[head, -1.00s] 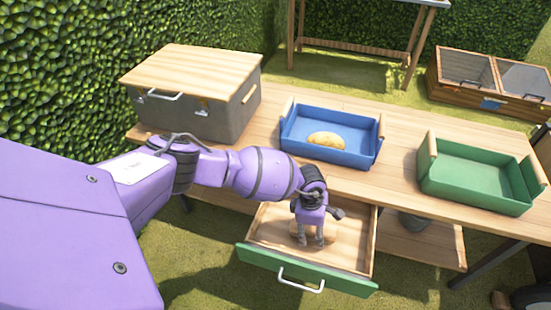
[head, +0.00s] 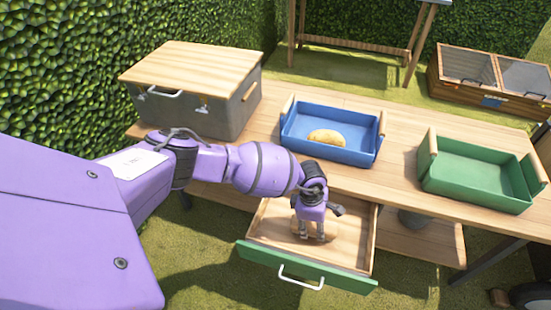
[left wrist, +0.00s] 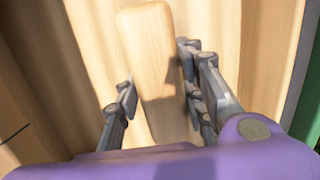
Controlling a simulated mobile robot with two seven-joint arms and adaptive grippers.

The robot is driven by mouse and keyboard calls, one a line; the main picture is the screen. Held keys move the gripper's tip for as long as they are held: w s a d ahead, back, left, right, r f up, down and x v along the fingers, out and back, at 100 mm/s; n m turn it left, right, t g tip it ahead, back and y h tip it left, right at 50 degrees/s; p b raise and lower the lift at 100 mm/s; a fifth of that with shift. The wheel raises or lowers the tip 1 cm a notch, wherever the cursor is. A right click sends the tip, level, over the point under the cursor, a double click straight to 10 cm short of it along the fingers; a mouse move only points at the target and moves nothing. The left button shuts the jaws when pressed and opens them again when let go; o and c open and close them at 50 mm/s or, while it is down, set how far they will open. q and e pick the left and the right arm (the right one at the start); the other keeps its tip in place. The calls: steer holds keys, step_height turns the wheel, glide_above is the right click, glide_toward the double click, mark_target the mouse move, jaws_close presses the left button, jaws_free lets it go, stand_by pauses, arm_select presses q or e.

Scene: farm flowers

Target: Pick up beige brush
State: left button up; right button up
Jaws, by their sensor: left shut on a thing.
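The beige brush (left wrist: 146,45) is a smooth, pale wooden piece with a rounded end in the left wrist view. It blends with the wood of the open drawer (head: 275,222), and my gripper partly covers it in the head view. My left gripper (head: 319,238) points down into the drawer. In the left wrist view my left gripper (left wrist: 157,70) has one finger on each side of the brush and is shut on it. I cannot tell whether the brush still touches the drawer floor. My right gripper is not in view.
The drawer has a green front (head: 305,268) with a white handle and sits under the wooden table (head: 398,165). On the table are a blue tray (head: 356,156) with a tan object (head: 326,136), a green tray (head: 475,192), and a grey box (head: 225,112) with a wooden lid.

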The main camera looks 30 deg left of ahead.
arm_select(q)
steer(key=r, duration=0.3)
steer(key=shift+w+r, duration=0.15)
steer(key=shift+w, duration=0.1)
steer(key=s+d+r, duration=0.1)
steer(key=s+r, duration=0.2)
steer(key=s, duration=0.1)
steer(key=s+d+r+p, duration=0.1)
steer(key=s+r, duration=0.2)
steer(key=s, duration=0.1)
steer(key=s+d+r+p, duration=0.1)
steer(key=s+d+r, duration=0.1)
steer(key=s+r, duration=0.1)
steer(key=shift+s+d, duration=0.1)
steer(key=shift+s, duration=0.75)
steer(key=shift+s+d+r, duration=0.1)
steer(key=shift+s+r, duration=0.05)
steer(key=shift+s, duration=0.25)
